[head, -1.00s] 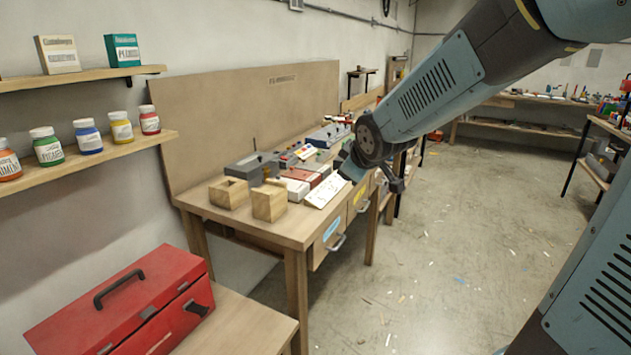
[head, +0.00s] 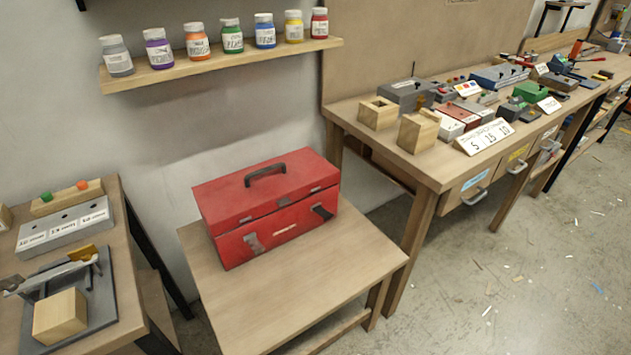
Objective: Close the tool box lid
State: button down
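The red tool box (head: 268,208) stands on a low wooden table (head: 300,279) near the middle of the head view. Its lid (head: 265,185) lies down over the body, with a dark handle on top. A thin seam runs along the front between lid and body, and I cannot tell whether the lid is fully seated. A grey latch shows at the front left and a dark one at the front right. My gripper and arm are out of view.
A workbench (head: 424,172) with wooden blocks and devices stands to the right. Another bench (head: 128,252) with a grey board and a wooden block is at the left. A wall shelf (head: 226,63) holds several jars. The floor (head: 500,270) at right is clear apart from scraps.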

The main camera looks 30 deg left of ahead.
aim_at(226, 202)
jog(key=z, duration=0.45)
jog(key=k, duration=1.2)
jog(key=u, duration=0.9)
jog(key=i, duration=1)
jog(key=z, duration=0.05)
